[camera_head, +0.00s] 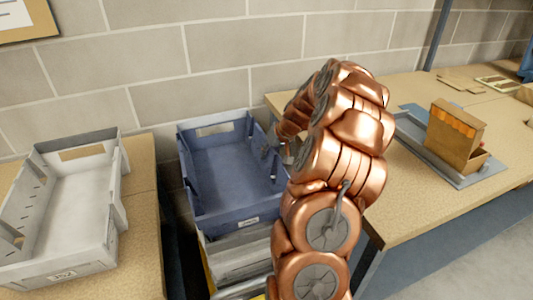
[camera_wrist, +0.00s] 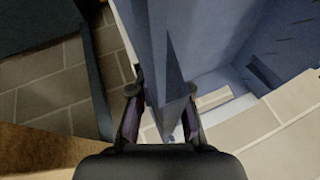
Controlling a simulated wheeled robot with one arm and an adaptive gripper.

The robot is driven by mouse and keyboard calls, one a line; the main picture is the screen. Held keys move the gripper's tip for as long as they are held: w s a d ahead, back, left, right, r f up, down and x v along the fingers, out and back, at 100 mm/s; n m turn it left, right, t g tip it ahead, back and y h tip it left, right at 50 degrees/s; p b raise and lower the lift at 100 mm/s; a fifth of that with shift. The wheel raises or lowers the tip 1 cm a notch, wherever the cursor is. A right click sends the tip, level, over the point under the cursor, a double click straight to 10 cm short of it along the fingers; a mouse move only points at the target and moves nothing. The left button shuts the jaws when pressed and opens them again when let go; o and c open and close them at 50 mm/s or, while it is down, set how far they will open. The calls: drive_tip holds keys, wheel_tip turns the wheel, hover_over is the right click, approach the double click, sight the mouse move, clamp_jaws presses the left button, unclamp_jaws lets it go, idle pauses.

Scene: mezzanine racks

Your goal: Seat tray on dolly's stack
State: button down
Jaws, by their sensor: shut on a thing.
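A blue tray (camera_head: 228,172) is in the middle of the head view, open side up, over the stack. My gripper (camera_head: 276,148) is shut on the tray's right wall. In the wrist view my gripper (camera_wrist: 162,112) has one finger on each side of the blue wall (camera_wrist: 170,60). Below the blue tray, a grey tray (camera_head: 238,255) of the dolly's stack shows at the front. I cannot tell whether the blue tray touches the stack or hangs just above it. The dolly itself is mostly hidden under the stack and behind my arm.
A light grey tray (camera_head: 70,215) stands on the left table (camera_head: 145,215). The right table (camera_head: 420,215) holds an open cardboard box (camera_head: 455,135) on a grey mat (camera_head: 470,178). A block wall (camera_head: 215,65) is close behind. The stack stands in the gap between the tables.

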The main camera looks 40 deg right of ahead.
drive_tip(key=shift+f, duration=0.1)
drive_tip(key=c, duration=1.4)
unclamp_jaws()
drive_tip(key=v, duration=1.1)
drive_tip(key=shift+d, duration=0.1)
